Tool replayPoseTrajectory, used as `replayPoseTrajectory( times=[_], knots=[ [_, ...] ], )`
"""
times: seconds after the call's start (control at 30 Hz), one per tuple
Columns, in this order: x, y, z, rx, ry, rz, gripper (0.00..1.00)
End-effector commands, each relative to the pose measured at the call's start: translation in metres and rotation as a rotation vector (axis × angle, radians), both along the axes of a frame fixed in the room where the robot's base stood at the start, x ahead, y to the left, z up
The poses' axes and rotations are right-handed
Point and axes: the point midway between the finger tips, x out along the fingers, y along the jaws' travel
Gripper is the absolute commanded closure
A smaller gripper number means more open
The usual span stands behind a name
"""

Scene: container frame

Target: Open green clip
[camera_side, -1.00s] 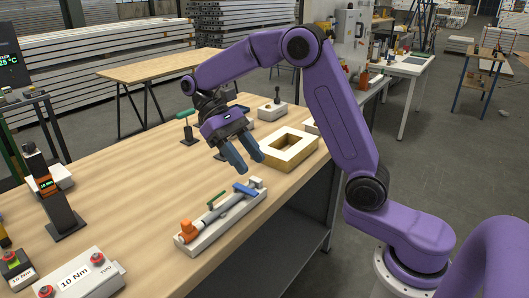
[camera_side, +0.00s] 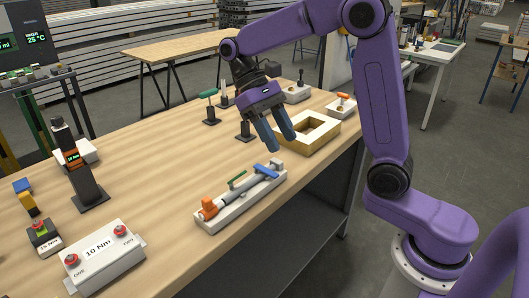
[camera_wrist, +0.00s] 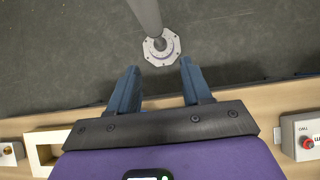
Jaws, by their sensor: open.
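The green clip (camera_side: 237,180) is a thin green lever on a white fixture (camera_side: 237,208) that lies along the table's front edge. A grey cylinder (camera_side: 236,192) lies in the fixture, with an orange piece (camera_side: 209,208) at its left end and a blue lever (camera_side: 266,171) at its right end. My gripper (camera_side: 281,144) is open and empty, above and behind the fixture's right end, apart from the clip. In the wrist view my open fingers (camera_wrist: 159,70) point out over the table edge towards the floor. The fixture and clip do not show there.
Small stands, one with a green handle (camera_side: 209,107), are behind. A white two-button box (camera_side: 103,258) and a dark post (camera_side: 83,175) stand at left. The table's middle is clear.

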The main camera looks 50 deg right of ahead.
Motion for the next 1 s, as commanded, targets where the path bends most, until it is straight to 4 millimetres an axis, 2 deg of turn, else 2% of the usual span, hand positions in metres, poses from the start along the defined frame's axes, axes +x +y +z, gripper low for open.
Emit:
replayPoseTrajectory(
  times=[0.2, 0.33, 0.43, 0.57, 1.0],
  knots=[
    [0.065, 0.015, 0.012, 0.0, -0.447, 0.003, 0.51],
    [0.09, 0.02, 0.024, 0.007, -0.609, 0.002, 0.51],
    [0.097, 0.022, 0.026, 0.008, -0.655, 0.003, 0.51],
    [0.098, 0.022, 0.015, 0.008, -0.657, 0.002, 0.51],
    [0.096, 0.021, -0.065, 0.008, -0.65, 0.003, 0.51]
  ],
)
